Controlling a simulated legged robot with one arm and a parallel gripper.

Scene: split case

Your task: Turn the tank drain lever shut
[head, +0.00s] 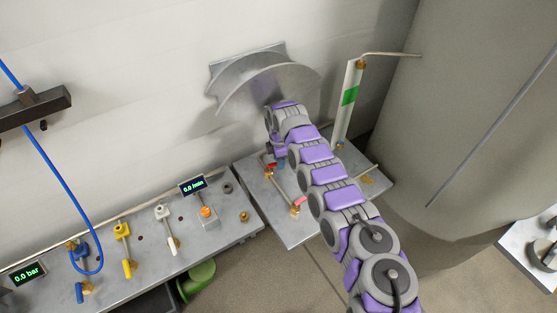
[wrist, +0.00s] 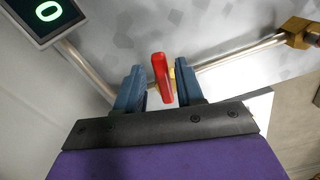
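A red lever (wrist: 160,77) on a small brass valve stands between the two blue-grey fingers of my gripper (wrist: 161,90) in the wrist view. The fingers are apart, with a narrow gap on each side of the lever; contact is not visible. In the head view my gripper (head: 281,162) points down at the metal plate (head: 290,236), beside a red handle (head: 271,166) on a pipe. A second, pinkish-red handle (head: 300,201) sits on a brass fitting nearer the camera. No label shows which handle is the tank drain. The large grey tank (head: 455,120) stands at right.
A sight tube with a green band (head: 349,96) rises from the plate's back right. A curved metal piece (head: 265,80) is on the wall behind my arm. A bench (head: 150,262) at left carries blue, yellow and white valves and displays. A display (wrist: 47,14) shows top left in the wrist view.

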